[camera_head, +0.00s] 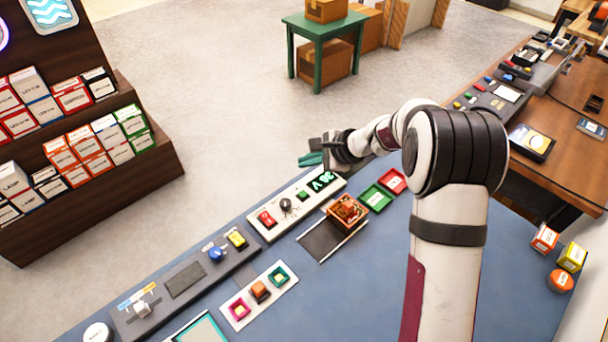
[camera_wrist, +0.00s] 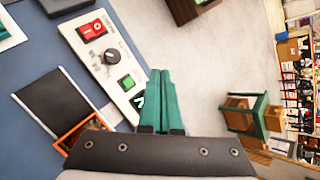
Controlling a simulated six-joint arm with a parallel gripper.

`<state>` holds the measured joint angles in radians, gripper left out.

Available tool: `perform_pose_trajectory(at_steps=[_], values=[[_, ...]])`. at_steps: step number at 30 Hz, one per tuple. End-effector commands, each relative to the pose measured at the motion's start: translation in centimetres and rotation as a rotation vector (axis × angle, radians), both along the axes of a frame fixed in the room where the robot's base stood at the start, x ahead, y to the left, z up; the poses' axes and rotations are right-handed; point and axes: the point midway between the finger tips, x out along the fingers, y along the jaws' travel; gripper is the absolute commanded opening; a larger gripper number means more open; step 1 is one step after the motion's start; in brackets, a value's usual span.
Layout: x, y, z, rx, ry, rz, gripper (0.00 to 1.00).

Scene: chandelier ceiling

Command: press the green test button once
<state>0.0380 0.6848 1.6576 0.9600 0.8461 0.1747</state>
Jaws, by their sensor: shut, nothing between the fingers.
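The green test button (camera_head: 303,195) is a small square on a white control panel (camera_head: 257,232), between a black knob (camera_head: 285,205) and a lit green display (camera_head: 322,180). In the wrist view the green button (camera_wrist: 127,82) shows unobstructed, just left of my fingertips. My gripper (camera_head: 308,160) has teal fingers, shut together and empty. In the head view it is beyond the panel's far edge, apart from the button. In the wrist view my gripper (camera_wrist: 160,74) covers part of the panel's display end. Its height above the panel is hard to tell.
A red rocker switch (camera_head: 267,218) is on the same panel. An open orange-rimmed box (camera_head: 347,212) sits on a dark strip beside it. Green (camera_head: 376,198) and red (camera_head: 393,181) trays lie to the right. The blue counter (camera_head: 390,250) has bare room in front.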

Motion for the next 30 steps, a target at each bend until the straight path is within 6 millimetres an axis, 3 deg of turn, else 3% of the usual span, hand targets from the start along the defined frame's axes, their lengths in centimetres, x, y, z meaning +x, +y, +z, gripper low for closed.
perform_pose_trajectory(at_steps=[4,16,30], values=[[0.8,-0.1,-0.8,0.013,0.005,-0.029,0.0],[0.8,-0.1,-1.5,0.014,0.008,-0.027,0.0],[0.7,-0.1,-8.1,0.012,0.008,-0.027,0.0]])
